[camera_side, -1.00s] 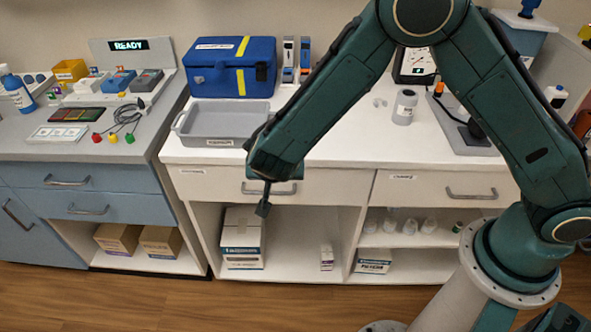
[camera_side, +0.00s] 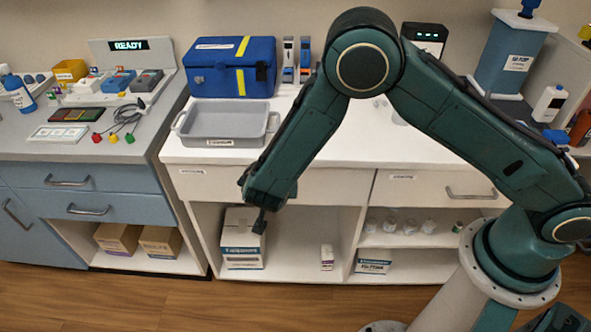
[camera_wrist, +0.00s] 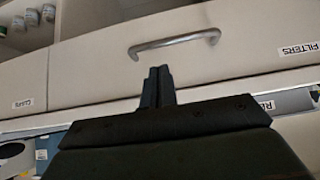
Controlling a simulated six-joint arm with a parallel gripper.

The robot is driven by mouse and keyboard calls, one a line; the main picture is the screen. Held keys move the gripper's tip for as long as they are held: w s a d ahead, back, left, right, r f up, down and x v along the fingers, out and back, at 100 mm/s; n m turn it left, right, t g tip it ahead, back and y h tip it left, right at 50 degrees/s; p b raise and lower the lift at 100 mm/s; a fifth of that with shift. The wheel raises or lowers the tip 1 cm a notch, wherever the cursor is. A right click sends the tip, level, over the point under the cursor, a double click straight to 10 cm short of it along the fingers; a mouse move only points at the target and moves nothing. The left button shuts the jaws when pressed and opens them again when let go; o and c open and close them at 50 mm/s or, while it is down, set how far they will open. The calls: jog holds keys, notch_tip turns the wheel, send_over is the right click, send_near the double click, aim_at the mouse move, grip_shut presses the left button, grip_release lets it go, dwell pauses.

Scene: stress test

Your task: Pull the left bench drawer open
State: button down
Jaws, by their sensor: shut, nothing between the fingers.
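The left bench drawer (camera_side: 205,184) is the wide white front under the white bench top, and it looks closed. Its metal bar handle is hidden behind my arm in the side view. In the wrist view the handle (camera_wrist: 175,42) shows whole on the drawer front (camera_wrist: 235,50). My gripper (camera_side: 261,226) points down in front of the bench, lower in the picture than the drawer front. In the wrist view my gripper's fingers (camera_wrist: 159,72) are shut and empty, just below the handle in the picture. I see no finger around the bar.
A grey tray (camera_side: 180,127) and a blue case (camera_side: 231,80) stand on the bench top. A second drawer (camera_side: 425,188) is to the right. Open shelves below hold a carton (camera_side: 243,256) and small jars. The floor (camera_side: 150,305) in front is clear.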

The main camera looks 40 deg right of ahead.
jog(key=shift+x, duration=3.35)
jog(key=shift+s, duration=0.1)
jog(key=s+a, duration=1.5)
jog(key=shift+s+a, duration=0.4)
jog(key=shift+r, duration=0.1)
notch_tip(320, 180, up, 20)
jog(key=w+d+f+g+y, duration=0.9)
jog(key=d+f, duration=0.3)
jog(key=shift+w+d, duration=0.35)
jog(key=shift+w, duration=0.05)
